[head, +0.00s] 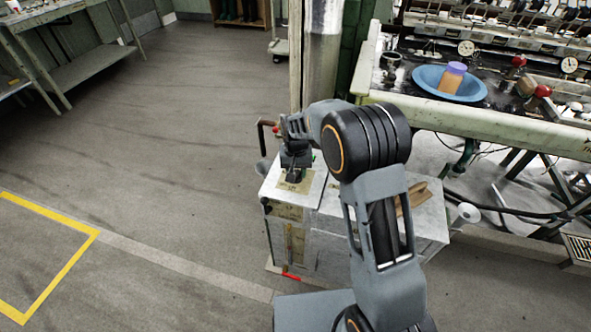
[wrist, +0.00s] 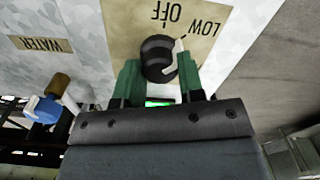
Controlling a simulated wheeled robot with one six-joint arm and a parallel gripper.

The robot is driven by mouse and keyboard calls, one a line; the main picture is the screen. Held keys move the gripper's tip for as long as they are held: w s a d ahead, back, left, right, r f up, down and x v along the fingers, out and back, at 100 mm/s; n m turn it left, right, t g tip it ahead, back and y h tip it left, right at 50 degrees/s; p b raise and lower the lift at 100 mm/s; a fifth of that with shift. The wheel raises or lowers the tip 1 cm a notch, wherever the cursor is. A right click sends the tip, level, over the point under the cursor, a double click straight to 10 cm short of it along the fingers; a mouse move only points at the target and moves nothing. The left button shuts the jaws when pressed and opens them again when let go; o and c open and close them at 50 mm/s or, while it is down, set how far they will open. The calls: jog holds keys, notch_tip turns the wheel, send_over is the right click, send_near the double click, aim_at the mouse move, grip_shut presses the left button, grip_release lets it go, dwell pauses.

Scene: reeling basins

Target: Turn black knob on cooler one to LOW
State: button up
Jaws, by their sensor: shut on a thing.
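The black knob (wrist: 157,57) sits on a tan label plate (wrist: 122,18) on the white cooler top. The plate reads OFF and LOW, upside down in the wrist view. My gripper (wrist: 159,72) is shut on the knob, one green finger on each side. A white pointer mark shows at the knob's upper right, towards LOW; the right finger partly covers it. In the head view my gripper (head: 294,168) is over the top of the white cooler (head: 275,192), and the knob is hidden or too small to tell there.
A WATER label (wrist: 40,44) and a brown-and-blue tap-like part (wrist: 45,103) lie left of the plate. A bench at the right holds a blue basin (head: 425,82) with a purple-lidded jar (head: 452,78). The floor (head: 150,150) left of the cooler is clear.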

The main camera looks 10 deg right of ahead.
aim_at(296, 172)
dwell(0.4)
jog(key=o, duration=0.9)
jog(key=shift+r, duration=0.1)
notch_tip(296, 172, up, 14)
jog(key=p, duration=0.2)
jog(key=shift+p, duration=0.4)
jog(key=shift+f, duration=0.2)
